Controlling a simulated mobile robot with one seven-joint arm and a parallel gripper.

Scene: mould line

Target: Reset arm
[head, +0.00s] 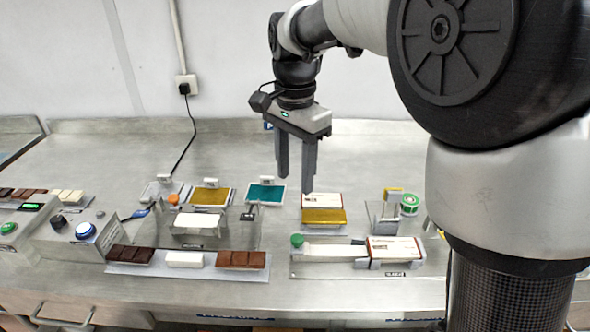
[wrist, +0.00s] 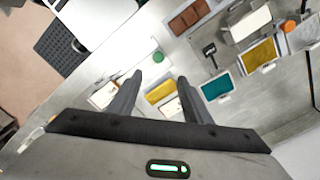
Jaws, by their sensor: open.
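My gripper (head: 297,170) hangs from my arm above the steel bench (head: 350,165), fingers pointing down. The fingers are apart and nothing shows between them. In the head view the fingertips are just above and behind a white box with a gold piece (head: 324,216) on the bench. In the wrist view the two fingers (wrist: 158,88) show apart over the bench, with a gold piece (wrist: 160,92) visible below between them. I cannot tell the exact height of the tips above the bench.
A teal pad (head: 265,193) and a gold pad (head: 210,195) lie left of my gripper. A strip with brown and white bars (head: 185,260) lies at the front. A white box (head: 395,248) is on a plate at right, near a green roll (head: 410,204). A control box (head: 75,235) stands left.

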